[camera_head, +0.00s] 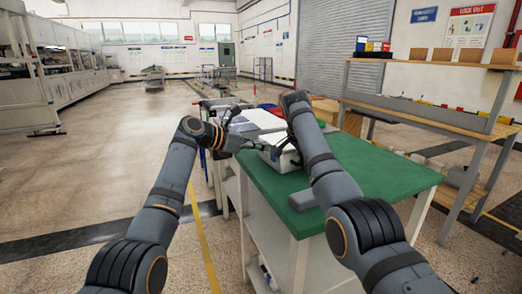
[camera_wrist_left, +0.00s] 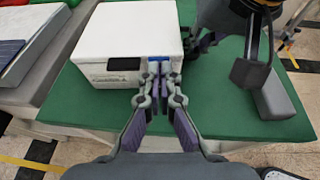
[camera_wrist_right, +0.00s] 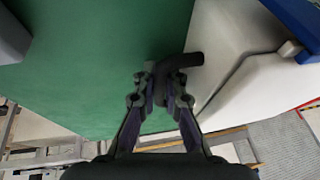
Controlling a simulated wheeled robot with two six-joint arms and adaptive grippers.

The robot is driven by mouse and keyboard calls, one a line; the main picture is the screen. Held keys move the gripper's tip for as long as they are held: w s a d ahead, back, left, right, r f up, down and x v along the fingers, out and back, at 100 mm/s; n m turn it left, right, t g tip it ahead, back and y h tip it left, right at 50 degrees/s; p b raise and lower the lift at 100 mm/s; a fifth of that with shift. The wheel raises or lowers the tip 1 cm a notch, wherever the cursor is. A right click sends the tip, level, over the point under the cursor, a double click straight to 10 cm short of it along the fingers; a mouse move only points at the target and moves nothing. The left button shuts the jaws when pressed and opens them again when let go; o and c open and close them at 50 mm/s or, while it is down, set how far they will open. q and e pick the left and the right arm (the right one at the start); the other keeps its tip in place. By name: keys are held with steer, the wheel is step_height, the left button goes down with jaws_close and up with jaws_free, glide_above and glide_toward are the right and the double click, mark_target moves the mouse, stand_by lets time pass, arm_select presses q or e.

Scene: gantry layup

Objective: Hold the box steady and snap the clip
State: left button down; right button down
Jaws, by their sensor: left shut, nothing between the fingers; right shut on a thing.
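The white box (camera_head: 282,158) sits on the green table top (camera_head: 385,178); it fills the upper middle of the left wrist view (camera_wrist_left: 125,35). My left gripper (camera_wrist_left: 160,78) is shut and empty, its tips at the box's front face by a small blue clip (camera_wrist_left: 154,67). Whether they touch the clip I cannot tell. My right gripper (camera_wrist_right: 161,78) is shut on a dark bent handle (camera_wrist_right: 186,61) at the side of the white box (camera_wrist_right: 232,45). In the head view the right arm hides its own gripper and part of the box.
A grey block (camera_wrist_left: 274,98) lies on the table right of the box. Papers (camera_head: 262,118) and a red item (camera_head: 271,108) are at the table's far end. A wooden workbench (camera_head: 430,110) stands to the right. The table's right part is clear.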

arm_select(q)
steer(key=shift+a, duration=0.1)
steer(key=shift+s+a, duration=0.1)
steer(key=shift+a, duration=0.25)
steer(key=d+r+v, duration=0.1)
steer(key=r+v, duration=0.1)
steer(key=v, duration=1)
steer(key=shift+r, duration=0.35)
arm_select(e)
steer(key=c, duration=1.4)
jaws_free()
steer(key=shift+o, duration=0.2)
